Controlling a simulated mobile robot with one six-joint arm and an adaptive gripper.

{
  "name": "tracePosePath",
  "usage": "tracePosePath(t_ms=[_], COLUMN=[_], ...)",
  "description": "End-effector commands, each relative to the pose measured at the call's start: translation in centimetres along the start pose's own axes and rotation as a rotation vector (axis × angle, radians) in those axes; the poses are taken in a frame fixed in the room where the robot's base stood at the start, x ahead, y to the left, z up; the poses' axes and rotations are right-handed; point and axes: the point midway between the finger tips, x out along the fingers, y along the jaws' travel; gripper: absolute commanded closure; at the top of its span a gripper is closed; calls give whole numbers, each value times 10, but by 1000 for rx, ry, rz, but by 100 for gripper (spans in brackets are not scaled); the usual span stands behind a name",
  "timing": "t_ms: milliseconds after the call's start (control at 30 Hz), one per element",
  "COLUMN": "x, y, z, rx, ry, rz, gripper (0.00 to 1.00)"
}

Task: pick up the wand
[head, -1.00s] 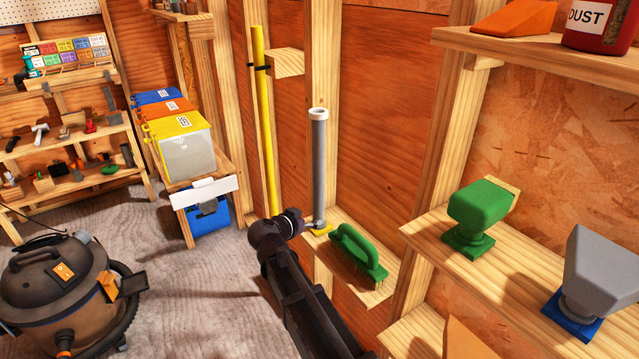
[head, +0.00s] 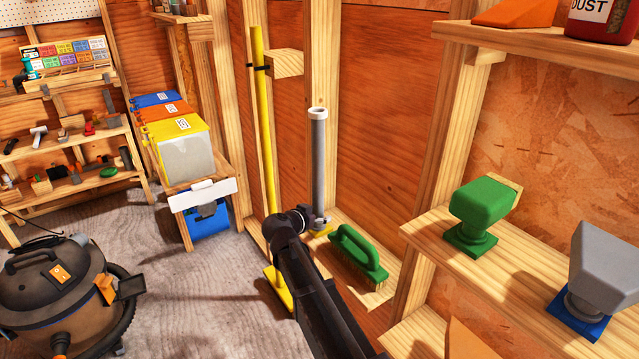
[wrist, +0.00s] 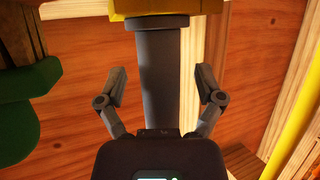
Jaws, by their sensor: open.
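The wand appears to be the grey tube (head: 318,165) with a pale rim at its top. It stands upright on a yellow base (head: 322,231) on a low wooden ledge against the wall. In the wrist view the grey tube (wrist: 160,95) runs between the two fingers of my gripper (wrist: 160,73), with the yellow base (wrist: 165,7) at the top edge. My gripper is open, with a gap visible on each side of the tube. In the head view my arm's end is beside the tube's lower part and mostly hides the fingers.
A green brush (head: 358,252) lies on the ledge just right of the tube. A yellow pole (head: 264,130) stands to the left in a black clip. A shelf (head: 500,250) on the right holds a green nozzle (head: 482,210) and a grey nozzle (head: 603,262).

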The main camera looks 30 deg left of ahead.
Motion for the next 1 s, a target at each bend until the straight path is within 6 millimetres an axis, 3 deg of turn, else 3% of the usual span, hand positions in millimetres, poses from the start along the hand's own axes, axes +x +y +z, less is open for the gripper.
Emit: tracePosePath(t_ms=[500, 567, 800, 1000], x=[0, 0, -1, -1], y=[0, 0, 0, 0], z=[0, 0, 0, 0], rx=[0, 0, 0, -1], ry=[0, 0, 0, 0], rz=[0, 0, 0, 0], gripper=[14, 29, 100, 100])
